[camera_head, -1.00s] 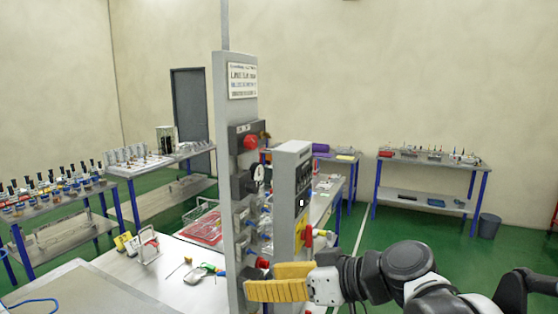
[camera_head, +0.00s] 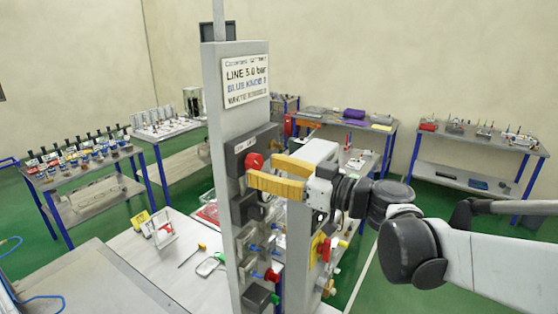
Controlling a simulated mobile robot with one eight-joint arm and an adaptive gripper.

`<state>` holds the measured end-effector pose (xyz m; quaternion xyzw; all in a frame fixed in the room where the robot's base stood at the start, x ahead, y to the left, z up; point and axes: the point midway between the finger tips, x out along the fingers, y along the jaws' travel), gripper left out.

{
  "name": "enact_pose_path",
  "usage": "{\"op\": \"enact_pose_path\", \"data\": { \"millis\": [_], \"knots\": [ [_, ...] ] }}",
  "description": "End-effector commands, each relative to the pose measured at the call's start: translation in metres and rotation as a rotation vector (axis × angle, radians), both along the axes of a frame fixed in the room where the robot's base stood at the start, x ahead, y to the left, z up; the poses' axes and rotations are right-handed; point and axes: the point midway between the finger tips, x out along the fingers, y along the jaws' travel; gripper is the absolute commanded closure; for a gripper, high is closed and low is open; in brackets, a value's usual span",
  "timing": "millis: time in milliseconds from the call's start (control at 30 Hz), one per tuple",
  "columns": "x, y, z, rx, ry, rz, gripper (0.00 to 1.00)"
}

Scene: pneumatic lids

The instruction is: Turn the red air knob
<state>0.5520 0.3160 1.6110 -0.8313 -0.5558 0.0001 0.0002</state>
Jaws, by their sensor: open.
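A grey upright panel (camera_head: 217,107) carries a column of pneumatic parts. A red knob (camera_head: 253,161) sits on a dark box high on the panel, below the white sign. A second, smaller red knob (camera_head: 272,276) is lower down. My gripper (camera_head: 262,170) has yellow fingers, comes from the right and is open. Its fingertips are at the upper red knob, and the nearer finger partly covers the knob's lower side in the picture. I cannot tell whether they touch it.
The white sign (camera_head: 246,82) reads "LINE 5.0 bar". A dark gauge block (camera_head: 246,208) is below the upper knob. A workbench (camera_head: 155,255) with tools is at left. Side tables stand along the walls.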

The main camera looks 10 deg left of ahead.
Motion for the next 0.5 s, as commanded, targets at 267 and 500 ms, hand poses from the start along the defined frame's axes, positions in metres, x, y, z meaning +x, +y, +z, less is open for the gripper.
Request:
{"op": "enact_pose_path", "data": {
  "millis": [267,500],
  "knots": [
    [0.012,0.030,0.000,0.000,0.000,0.001,0.42],
    [0.013,0.032,0.000,-0.001,0.000,0.000,0.42]
  ]
}}
